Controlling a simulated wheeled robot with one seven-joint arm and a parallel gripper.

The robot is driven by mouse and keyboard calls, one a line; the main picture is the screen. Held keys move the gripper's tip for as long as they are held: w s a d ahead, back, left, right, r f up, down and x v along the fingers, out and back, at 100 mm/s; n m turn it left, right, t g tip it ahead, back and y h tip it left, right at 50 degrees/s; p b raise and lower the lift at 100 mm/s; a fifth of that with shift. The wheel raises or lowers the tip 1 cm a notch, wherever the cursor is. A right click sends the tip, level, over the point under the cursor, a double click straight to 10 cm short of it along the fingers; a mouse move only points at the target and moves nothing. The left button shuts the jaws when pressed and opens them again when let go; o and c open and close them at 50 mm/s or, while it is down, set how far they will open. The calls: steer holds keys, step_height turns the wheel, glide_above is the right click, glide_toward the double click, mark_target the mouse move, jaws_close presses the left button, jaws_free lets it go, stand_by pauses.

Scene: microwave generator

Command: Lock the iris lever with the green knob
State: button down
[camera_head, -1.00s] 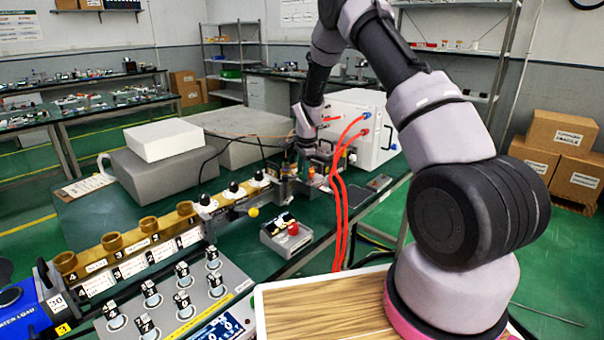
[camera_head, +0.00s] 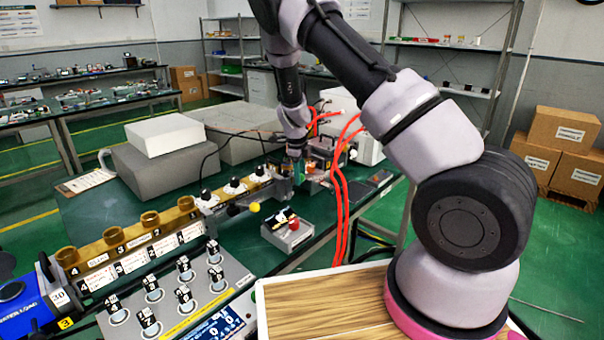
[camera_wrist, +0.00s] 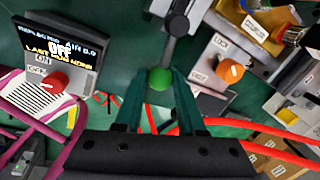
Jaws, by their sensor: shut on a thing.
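In the wrist view, the round green knob (camera_wrist: 160,78) sits at the end of a grey metal lever (camera_wrist: 178,42) running up the picture. My gripper (camera_wrist: 159,82) has its two teal fingers on either side of the knob, shut on it. In the head view my gripper (camera_head: 297,168) is at the far end of the brass-coloured waveguide line, and the green knob cannot be made out there. An orange knob (camera_wrist: 230,72) stands right of the green knob, near a label reading LOCK.
A control box (camera_wrist: 48,62) with a red knob and a display reading OFF lies at the left of the wrist view. Red hoses (camera_head: 340,190) hang just right of my gripper in the head view. A grey block (camera_head: 160,172) stands left.

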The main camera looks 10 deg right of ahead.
steer(key=shift+s+a+m, duration=0.3)
steer(key=shift+a+m, duration=0.1)
steer(key=shift+m, duration=0.6)
steer(key=shift+a, duration=0.1)
steer(key=c, duration=0.5)
jaws_free()
steer(key=r, duration=0.3)
steer(key=s+a+r, duration=0.1)
steer(key=r, duration=0.6)
steer(key=shift+s+a+r, duration=0.2)
steer(key=shift+s+r, duration=0.1)
